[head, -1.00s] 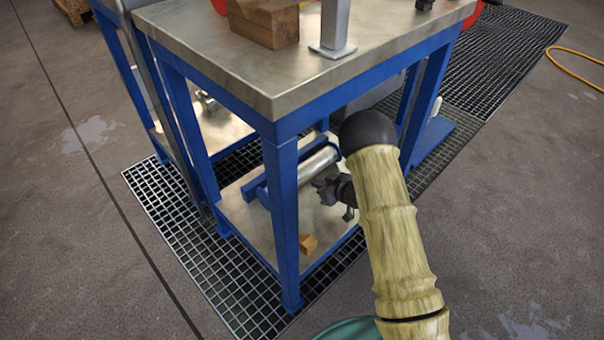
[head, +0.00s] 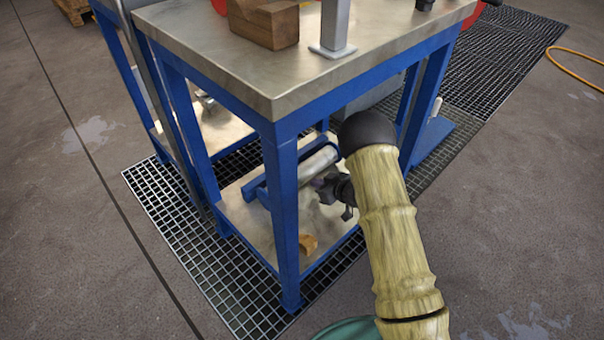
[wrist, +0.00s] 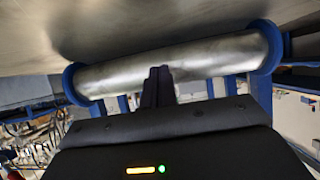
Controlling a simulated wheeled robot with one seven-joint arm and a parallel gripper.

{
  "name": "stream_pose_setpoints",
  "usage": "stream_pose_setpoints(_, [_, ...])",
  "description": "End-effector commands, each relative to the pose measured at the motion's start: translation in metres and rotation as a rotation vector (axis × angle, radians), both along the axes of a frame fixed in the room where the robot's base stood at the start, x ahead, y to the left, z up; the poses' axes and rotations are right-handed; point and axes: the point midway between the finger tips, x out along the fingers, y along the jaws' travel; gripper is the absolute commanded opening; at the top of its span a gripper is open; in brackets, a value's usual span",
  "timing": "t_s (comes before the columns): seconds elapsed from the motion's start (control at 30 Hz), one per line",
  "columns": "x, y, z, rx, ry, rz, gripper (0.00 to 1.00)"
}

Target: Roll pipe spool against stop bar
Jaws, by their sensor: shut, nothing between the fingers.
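The pipe spool (head: 314,163) is a silver tube with blue end flanges, lying on the lower shelf (head: 240,222) of the blue-framed bench. My gripper (head: 320,186) is shut and empty, low on the right side of the spool. In the wrist view the spool (wrist: 200,62) spans the picture between both flanges. My closed fingertips (wrist: 160,72) overlap the middle of the tube, at or very near its surface.
The bench top (head: 215,45) overhangs the shelf, and its front leg (head: 283,220) stands left of my gripper. A small wooden block (head: 307,243) sits on the shelf near the front. A larger wooden block (head: 264,22) and a grey post (head: 335,28) stand on top.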

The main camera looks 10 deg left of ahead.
Motion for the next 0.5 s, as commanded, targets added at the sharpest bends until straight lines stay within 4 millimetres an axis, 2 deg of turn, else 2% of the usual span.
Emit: stream_pose_setpoints(0.5, [0.0065, 0.0086, 0.0001, 0.0, 0.0, 0.0, 0.0])
